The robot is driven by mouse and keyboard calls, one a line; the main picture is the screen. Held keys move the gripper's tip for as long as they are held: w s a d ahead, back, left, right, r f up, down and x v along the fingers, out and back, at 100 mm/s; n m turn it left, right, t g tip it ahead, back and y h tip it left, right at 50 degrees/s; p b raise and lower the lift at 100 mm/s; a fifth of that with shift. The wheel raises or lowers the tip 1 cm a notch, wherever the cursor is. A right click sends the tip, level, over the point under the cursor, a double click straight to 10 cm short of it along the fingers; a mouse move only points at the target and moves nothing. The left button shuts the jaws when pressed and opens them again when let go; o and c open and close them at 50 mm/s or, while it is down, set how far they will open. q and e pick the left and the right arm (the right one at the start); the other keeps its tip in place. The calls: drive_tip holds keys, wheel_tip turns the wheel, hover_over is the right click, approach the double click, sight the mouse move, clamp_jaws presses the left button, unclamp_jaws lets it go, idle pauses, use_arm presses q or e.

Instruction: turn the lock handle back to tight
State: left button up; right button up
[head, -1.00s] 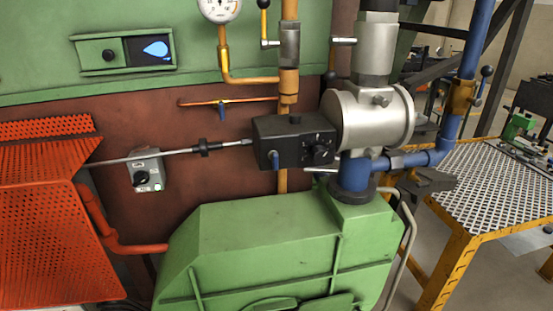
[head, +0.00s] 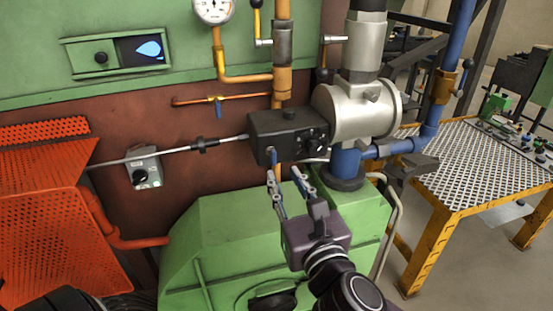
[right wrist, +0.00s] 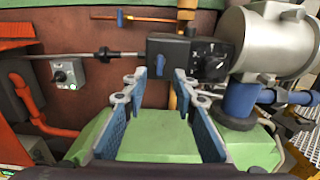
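A small blue handle (head: 273,156), which looks like the lock handle, hangs roughly upright on the lower left front of a black box (head: 283,140). In the right wrist view the handle (right wrist: 159,64) appears between my fingertips, beyond them. My right gripper (head: 285,177) is open and empty, pointing up at the box from below. Its two blue-padded fingers also show in the right wrist view (right wrist: 160,78), spread apart. I see no contact with the handle. My left gripper is not in view.
A black dial knob (head: 315,141) sits right of the handle, and a rod (head: 190,150) joins the box from the left. A silver valve body (head: 357,108) stands at right. A green housing (head: 225,225) lies below. Another blue handle (head: 219,110) is on a thin orange pipe.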

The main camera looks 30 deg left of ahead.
sight(275, 159)
drive_tip(key=p+x, duration=0.1)
drive_tip(key=x, duration=0.4)
drive_tip(key=shift+w+a+r+p, duration=0.1)
drive_tip(key=shift+w+a+p, duration=0.1)
drive_tip(key=shift+a+p, duration=0.2)
drive_tip(key=shift+w+a, duration=0.25)
drive_tip(key=shift+w, duration=0.15)
drive_tip(key=shift+c, duration=0.4)
clamp_jaws()
